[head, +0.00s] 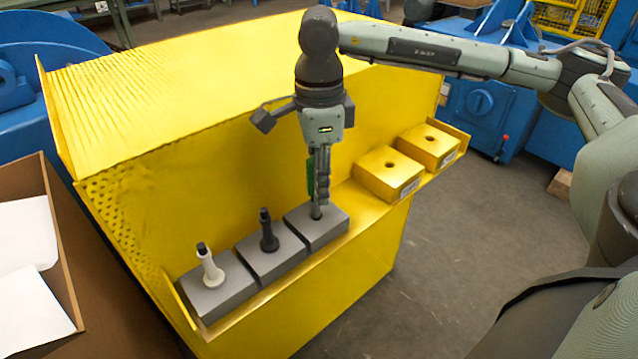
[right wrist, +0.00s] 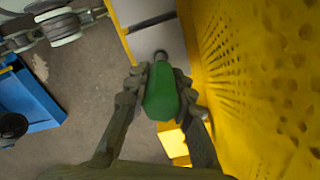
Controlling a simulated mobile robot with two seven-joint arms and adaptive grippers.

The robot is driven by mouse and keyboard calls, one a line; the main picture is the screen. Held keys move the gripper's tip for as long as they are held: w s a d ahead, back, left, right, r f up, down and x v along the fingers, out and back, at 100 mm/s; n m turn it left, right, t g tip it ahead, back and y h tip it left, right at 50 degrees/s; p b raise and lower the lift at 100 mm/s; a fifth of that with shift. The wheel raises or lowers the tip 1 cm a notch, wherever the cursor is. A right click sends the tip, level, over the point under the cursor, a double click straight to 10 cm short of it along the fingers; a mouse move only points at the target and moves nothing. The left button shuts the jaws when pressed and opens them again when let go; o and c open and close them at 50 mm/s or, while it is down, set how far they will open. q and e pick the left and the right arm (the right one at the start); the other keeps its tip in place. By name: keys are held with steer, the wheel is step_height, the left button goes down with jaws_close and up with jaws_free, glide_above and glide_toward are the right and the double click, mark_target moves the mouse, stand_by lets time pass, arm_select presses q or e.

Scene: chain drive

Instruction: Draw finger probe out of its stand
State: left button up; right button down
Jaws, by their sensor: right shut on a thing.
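The finger probe has a green handle (head: 311,178), which also shows in the right wrist view (right wrist: 161,92). My right gripper (head: 320,190) points straight down and is shut around this handle. The probe is upright, and a grey lower part (head: 316,212) shows below the fingers at the top of its grey block stand (head: 330,231). I cannot tell how deep it sits in the stand. In the right wrist view the gripper fingers (right wrist: 160,90) lie on both sides of the handle. My left gripper is not in view.
Two more grey stands hold a black tool (head: 268,232) and a white tool (head: 209,266) on the yellow ledge. A tall yellow panel (head: 230,150) rises close behind. A brown tray (head: 62,262) with white sheets is at left.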

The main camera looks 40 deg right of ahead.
steer(key=shift+r+p, duration=0.8)
steer(key=shift+r, duration=2.25)
